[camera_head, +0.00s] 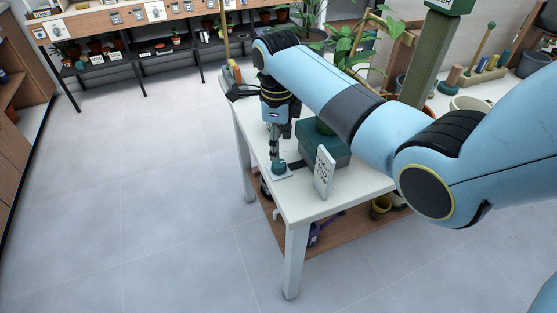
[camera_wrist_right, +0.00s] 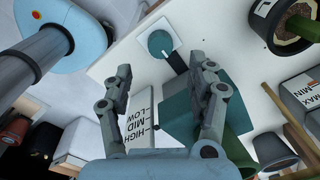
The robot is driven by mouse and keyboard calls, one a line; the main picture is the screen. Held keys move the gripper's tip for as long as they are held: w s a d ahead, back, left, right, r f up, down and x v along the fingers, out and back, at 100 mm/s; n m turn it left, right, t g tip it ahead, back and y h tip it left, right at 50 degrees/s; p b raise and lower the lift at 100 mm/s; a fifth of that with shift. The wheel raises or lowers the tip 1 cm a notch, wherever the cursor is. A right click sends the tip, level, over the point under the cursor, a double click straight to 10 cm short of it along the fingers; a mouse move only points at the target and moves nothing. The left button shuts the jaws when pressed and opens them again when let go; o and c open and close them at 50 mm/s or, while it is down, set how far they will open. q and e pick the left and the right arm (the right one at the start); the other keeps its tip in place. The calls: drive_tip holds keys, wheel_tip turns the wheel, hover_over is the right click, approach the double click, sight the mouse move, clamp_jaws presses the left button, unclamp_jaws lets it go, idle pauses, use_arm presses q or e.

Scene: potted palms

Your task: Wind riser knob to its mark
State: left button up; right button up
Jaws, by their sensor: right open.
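The riser knob (camera_head: 279,166) is a round teal knob on a white plate on the white table. In the wrist view the knob (camera_wrist_right: 160,43) lies ahead of the fingertips, between their lines. My right gripper (camera_head: 274,153) points down just above the knob. It is open and empty, and its two fingers (camera_wrist_right: 167,72) stand wide apart. Whether a finger touches the knob I cannot tell. A teal box (camera_head: 334,147) stands beside it, joined by a dark strip. A white card (camera_wrist_right: 142,124) reads HIGH, MID, LOW. My left gripper is not in view.
The table (camera_head: 309,208) has bare space at its front. A lower wooden shelf (camera_head: 345,229) holds pots and a purple can. A plant pot (camera_wrist_right: 283,25) shows at the wrist view's upper right. Open grey floor (camera_head: 130,200) lies to the left.

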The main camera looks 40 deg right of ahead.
sight(279, 163)
wheel_tip(279, 163, down, 7)
drive_tip(key=shift+w+d+f+b, duration=0.15)
drive_tip(key=shift+b, duration=0.35)
drive_tip(key=c, duration=1.1)
